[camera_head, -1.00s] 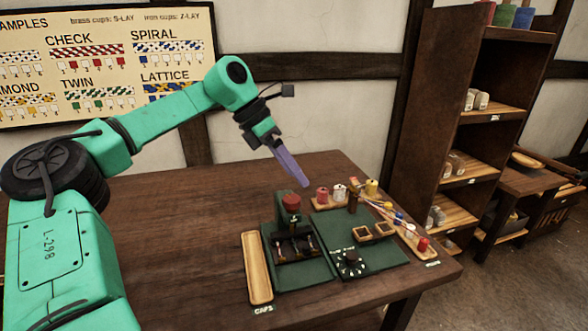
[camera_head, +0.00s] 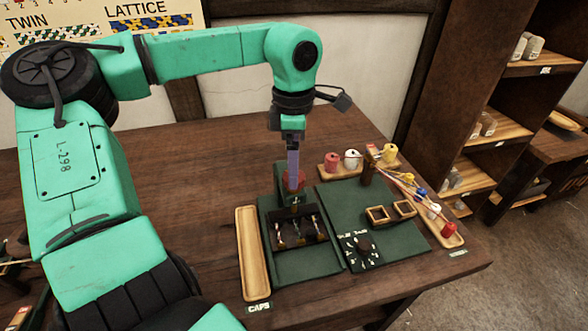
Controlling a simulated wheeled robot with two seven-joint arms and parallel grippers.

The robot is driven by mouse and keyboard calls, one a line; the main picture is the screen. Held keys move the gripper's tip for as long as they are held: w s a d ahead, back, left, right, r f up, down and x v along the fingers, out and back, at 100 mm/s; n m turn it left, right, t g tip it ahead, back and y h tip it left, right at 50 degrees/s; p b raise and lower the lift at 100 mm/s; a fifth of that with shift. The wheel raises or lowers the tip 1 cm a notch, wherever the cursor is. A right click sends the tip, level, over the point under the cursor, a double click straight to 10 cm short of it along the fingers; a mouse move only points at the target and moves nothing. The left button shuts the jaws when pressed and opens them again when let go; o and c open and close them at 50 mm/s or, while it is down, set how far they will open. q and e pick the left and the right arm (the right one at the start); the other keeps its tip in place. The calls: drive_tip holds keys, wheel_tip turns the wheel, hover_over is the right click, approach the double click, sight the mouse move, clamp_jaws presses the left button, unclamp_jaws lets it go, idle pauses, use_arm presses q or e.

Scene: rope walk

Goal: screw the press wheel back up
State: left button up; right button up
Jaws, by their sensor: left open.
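My right gripper is not in view.
A long wooden caps tray (camera_head: 253,262) lies left of the press. Colored strands run to a right-hand rack (camera_head: 446,238). The table's left part is mostly clear.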

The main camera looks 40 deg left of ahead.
use_arm(q)
wheel_tip(320, 180, down, 2)
drive_tip(key=shift+s+f, duration=0.1)
drive_tip(key=c, duration=1.4)
drive_tip(key=shift+o, duration=0.2)
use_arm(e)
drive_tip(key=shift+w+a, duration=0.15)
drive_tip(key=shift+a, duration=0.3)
